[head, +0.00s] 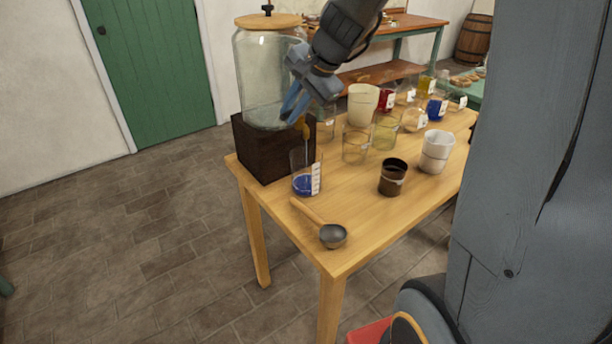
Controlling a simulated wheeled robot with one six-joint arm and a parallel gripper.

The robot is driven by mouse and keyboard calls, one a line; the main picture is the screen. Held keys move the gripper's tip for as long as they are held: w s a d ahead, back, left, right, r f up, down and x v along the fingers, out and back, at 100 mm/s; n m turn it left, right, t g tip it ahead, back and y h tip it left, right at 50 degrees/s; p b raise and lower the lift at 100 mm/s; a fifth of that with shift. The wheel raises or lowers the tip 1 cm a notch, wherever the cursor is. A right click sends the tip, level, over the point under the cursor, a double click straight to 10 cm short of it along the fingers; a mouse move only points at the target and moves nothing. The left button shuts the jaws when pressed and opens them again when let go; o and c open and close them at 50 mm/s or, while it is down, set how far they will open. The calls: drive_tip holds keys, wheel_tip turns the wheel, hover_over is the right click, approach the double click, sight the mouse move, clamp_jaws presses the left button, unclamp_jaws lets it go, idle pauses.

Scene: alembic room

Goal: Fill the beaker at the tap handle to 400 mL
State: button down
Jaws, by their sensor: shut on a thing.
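A large glass dispenser (260,75) with a wooden lid stands on a dark block (262,150) at the table's back left corner. My gripper (296,108) is at the dispenser's right front side, pointing down, its blue fingers shut on the tap handle, which they mostly hide. A brass-coloured tap part (306,131) shows just below the fingers. The beaker (306,176) stands upright on the table below the tap, with a white scale on its side. It holds some blue liquid in its lower part; the scale numbers are too small to read.
On the wooden table (345,212) are a ladle (332,235) in front, a dark brown cup (393,177), a white cup (436,151), and several glasses and jars behind. A grey post (530,130) blocks the right side. Open floor lies left.

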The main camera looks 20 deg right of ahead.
drive_tip(key=shift+d+n+b, duration=0.2)
drive_tip(key=shift+n+b, duration=0.2)
drive_tip(key=shift+b, duration=0.15)
drive_tip(key=shift+s+d+n+y+b, duration=0.1)
drive_tip(key=shift+n+y+b, duration=0.3)
drive_tip(key=shift+r+g, duration=0.1)
drive_tip(key=shift+g, duration=0.2)
drive_tip(key=shift+s+d+n+g+y+b, duration=0.25)
drive_tip(key=shift+n+y+b, duration=0.2)
drive_tip(key=shift+n, duration=0.55)
idle(5.8)
